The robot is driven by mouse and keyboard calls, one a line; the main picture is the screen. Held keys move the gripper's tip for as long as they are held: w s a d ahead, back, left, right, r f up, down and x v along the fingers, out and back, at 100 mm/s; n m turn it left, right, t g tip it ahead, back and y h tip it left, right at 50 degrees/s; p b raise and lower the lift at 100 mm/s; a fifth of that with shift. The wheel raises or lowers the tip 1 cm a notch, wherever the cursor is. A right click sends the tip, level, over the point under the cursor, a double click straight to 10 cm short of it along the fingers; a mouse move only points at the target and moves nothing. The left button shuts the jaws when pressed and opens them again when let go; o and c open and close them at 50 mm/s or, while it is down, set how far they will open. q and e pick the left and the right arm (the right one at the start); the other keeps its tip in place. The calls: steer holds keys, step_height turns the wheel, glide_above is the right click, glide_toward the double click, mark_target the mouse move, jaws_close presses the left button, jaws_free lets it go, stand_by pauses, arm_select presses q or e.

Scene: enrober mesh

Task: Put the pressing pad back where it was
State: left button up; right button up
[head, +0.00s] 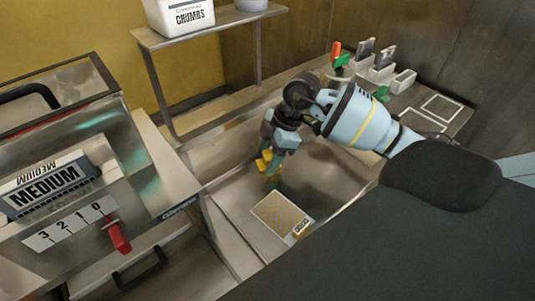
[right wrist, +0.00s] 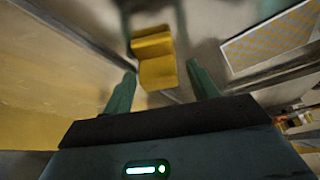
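A yellow two-part block (head: 264,163), which looks like the pressing pad, is at the tip of my right gripper (head: 275,157), above or on the metal surface; I cannot tell which. In the right wrist view the yellow block (right wrist: 156,62) shows just beyond and between the spread fingers of my right gripper (right wrist: 160,72). There is a clear gap to the right finger, and the block is close to the left one. The gripper looks open. My left gripper is not in view.
A mesh panel (head: 282,214) with a small yellow tag lies in the metal well. A machine with a red lever (head: 117,237) stands left. A shelf (head: 205,32) holds a crumbs tub (head: 180,15). White holders (head: 380,72) and white outlined squares (head: 441,107) are on the right counter.

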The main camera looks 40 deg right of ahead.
steer(key=shift+r, duration=0.1)
steer(key=v, duration=1.2)
steer(key=shift+p, duration=0.3)
